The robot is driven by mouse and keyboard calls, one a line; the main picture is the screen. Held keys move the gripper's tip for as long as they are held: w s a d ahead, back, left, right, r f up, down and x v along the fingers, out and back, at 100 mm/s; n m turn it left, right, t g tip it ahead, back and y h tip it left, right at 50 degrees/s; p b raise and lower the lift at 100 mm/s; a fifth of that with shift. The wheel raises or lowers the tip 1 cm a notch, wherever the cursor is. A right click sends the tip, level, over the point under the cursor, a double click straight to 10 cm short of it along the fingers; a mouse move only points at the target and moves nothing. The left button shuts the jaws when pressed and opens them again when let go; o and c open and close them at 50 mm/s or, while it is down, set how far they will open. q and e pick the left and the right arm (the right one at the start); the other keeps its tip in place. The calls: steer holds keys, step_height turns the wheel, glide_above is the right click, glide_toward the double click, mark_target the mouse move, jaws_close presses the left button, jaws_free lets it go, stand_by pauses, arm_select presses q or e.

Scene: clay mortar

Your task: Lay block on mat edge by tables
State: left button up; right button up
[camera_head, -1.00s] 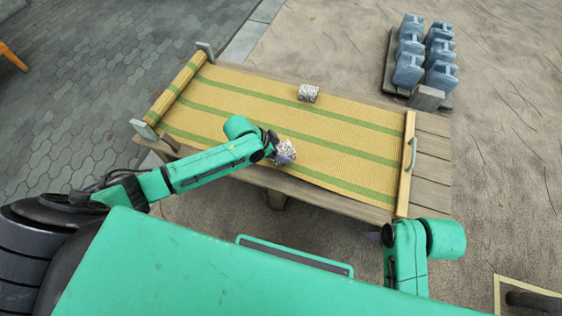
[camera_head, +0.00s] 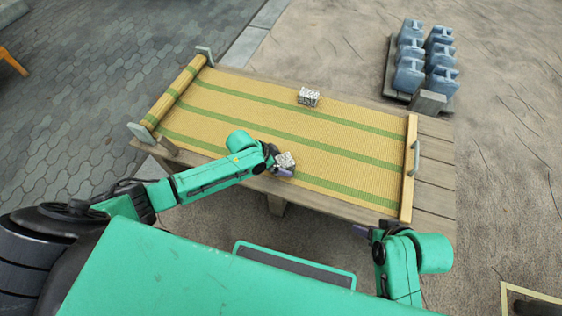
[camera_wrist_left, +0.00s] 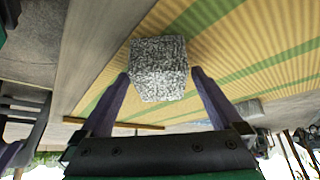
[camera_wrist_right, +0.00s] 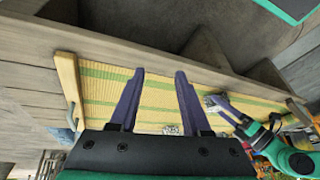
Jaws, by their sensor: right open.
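A speckled grey block (camera_head: 286,160) lies on the yellow-green striped mat (camera_head: 240,98) at its near long edge. It fills the middle of the left wrist view (camera_wrist_left: 158,68). A second speckled block (camera_head: 308,97) lies on the mat near its far edge. My left gripper (camera_head: 278,164) is open beside the near block. Its fingers (camera_wrist_left: 160,76) flank the block's near end, with small gaps showing. My right gripper (camera_head: 366,231) is open and empty, off the table's near right corner. The right wrist view shows its spread fingers (camera_wrist_right: 159,74).
The mat covers most of a wooden table (camera_head: 432,180), with a bare strip at right. A wooden bar with a handle (camera_head: 409,168) lies across the mat's right end; the left end is rolled (camera_head: 178,88). Several blue-grey weights (camera_head: 411,73) stand on a pallet behind.

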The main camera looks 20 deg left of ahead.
mark_target(281, 162)
arm_select(q)
steer(key=shift+r, duration=0.1)
steer(key=p+v, duration=0.2)
steer(key=v, duration=0.1)
steer(key=shift+a+r, duration=0.1)
steer(key=shift+r, duration=0.2)
arm_select(e)
steer(key=s+d+r+g+h, duration=0.1)
steer(key=s+d+r+g, duration=0.1)
steer(key=s+d+r, duration=0.15)
arm_select(q)
steer(key=p+v, duration=0.4)
steer(key=v, duration=0.4)
steer(key=s+d+f+n+y, duration=0.1)
steer(key=s+d+f+n, duration=0.1)
steer(key=s+d+f, duration=0.15)
steer(key=s+a+f+n+g+y, duration=0.3)
steer(key=s+a, duration=0.4)
steer(key=s, duration=0.5)
steer(key=f+n, duration=0.1)
steer(key=n, duration=0.1)
steer(key=shift+s+a+n+b, duration=0.25)
steer(key=shift+a+n+b, duration=0.05)
steer(key=shift+n, duration=0.1)
arm_select(e)
step_height(281, 162, down, 9)
steer(key=w+d+h, duration=0.1)
steer(key=shift+d+m+g, duration=0.2)
steer(key=shift+m+g, duration=0.1)
steer(key=shift+m, duration=0.1)
